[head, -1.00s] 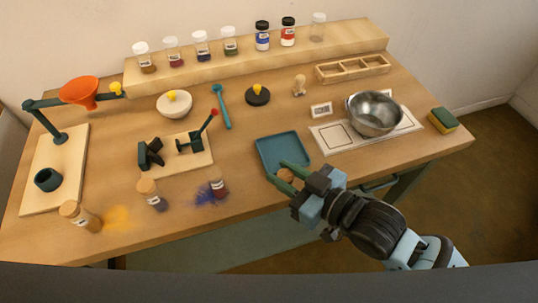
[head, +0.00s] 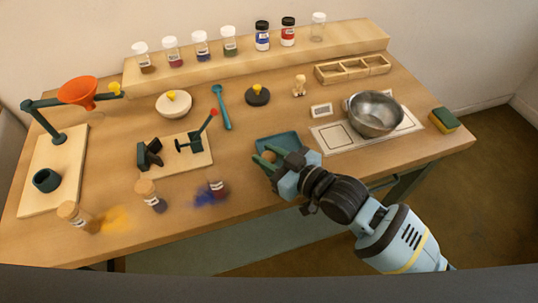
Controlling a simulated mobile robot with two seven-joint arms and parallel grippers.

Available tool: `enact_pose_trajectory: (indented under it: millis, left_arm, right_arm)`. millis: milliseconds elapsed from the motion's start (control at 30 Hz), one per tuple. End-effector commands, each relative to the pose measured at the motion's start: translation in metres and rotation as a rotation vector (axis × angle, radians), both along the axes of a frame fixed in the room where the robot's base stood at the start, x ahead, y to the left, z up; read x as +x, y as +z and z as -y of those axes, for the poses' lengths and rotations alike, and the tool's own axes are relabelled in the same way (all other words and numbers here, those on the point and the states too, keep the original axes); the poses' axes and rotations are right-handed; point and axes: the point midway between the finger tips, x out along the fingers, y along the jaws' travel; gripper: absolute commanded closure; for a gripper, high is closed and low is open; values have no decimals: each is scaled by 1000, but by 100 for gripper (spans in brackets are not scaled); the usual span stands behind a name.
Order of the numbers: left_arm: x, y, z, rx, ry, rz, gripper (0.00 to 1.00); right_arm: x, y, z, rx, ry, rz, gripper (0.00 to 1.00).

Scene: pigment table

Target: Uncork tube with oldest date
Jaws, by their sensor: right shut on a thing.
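Several small glass tubes stand along the front left of the table. The far left tube (head: 75,214) is corked and beside a yellow powder patch. The middle tube (head: 151,196) is corked with dark contents. The right tube (head: 217,185) has dark red contents, stands by a blue powder patch, and shows no cork. Dates on the labels are too small to read. My right gripper (head: 267,158) is shut on a small brown cork (head: 270,156) over the blue tray (head: 288,139); whether the cork touches the tray is unclear. My left gripper is not in view.
A metal bowl (head: 374,113) stands on a scale at right, with a sponge (head: 444,120) beyond. A wooden stand with a red-tipped lever (head: 186,152) lies left of the tray. Capped jars line the back shelf (head: 250,60).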

Motion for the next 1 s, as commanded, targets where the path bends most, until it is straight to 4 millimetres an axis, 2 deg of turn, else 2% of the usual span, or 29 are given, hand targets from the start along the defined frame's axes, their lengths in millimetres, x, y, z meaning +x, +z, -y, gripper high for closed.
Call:
enact_pose_trajectory:
  millis: [367, 400, 567, 900, 1000]
  left_arm:
    - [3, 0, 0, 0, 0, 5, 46]
    - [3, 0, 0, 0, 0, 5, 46]
    - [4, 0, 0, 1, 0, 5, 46]
    - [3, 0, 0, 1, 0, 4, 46]
    - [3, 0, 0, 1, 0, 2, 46]
  right_arm:
    - [0, -3, 0, 0, 0, 1, 100]
    - [0, -4, 0, 0, 0, 1, 71]
    - [0, -3, 0, 1, 0, 2, 51]
    - [0, 1, 0, 0, 0, 3, 51]
    - [-7, 1, 8, -1, -1, 1, 51]
